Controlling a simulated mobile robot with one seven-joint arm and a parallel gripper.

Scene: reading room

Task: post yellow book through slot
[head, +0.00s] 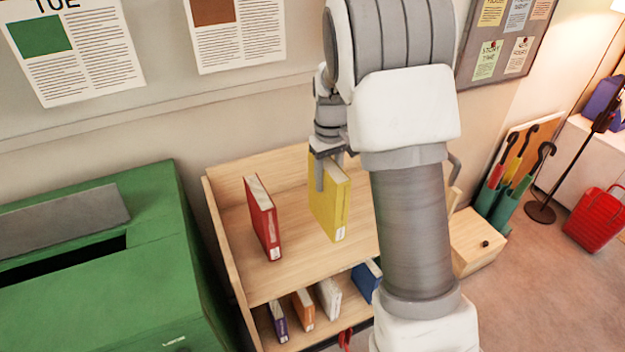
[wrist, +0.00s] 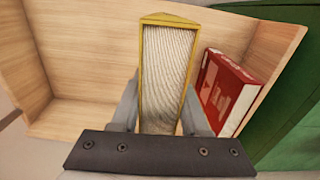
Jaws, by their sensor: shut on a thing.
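The yellow book (head: 328,200) is upright over the top shelf of a wooden book cart, to the right of a red book. My gripper (head: 332,172) is shut on the yellow book from above, one finger on each cover. In the wrist view the yellow book (wrist: 168,75) stands between the two fingers (wrist: 160,115), its page edges facing the camera. I cannot tell whether its lower end touches the shelf. The slot (head: 62,262) is a dark opening in the top of the green return box (head: 150,225) at the left.
The red book (head: 263,218) stands on the cart (head: 225,215) and shows in the wrist view (wrist: 228,88). Several books stand on the lower shelf. The cart's left side panel rises beside the green box.

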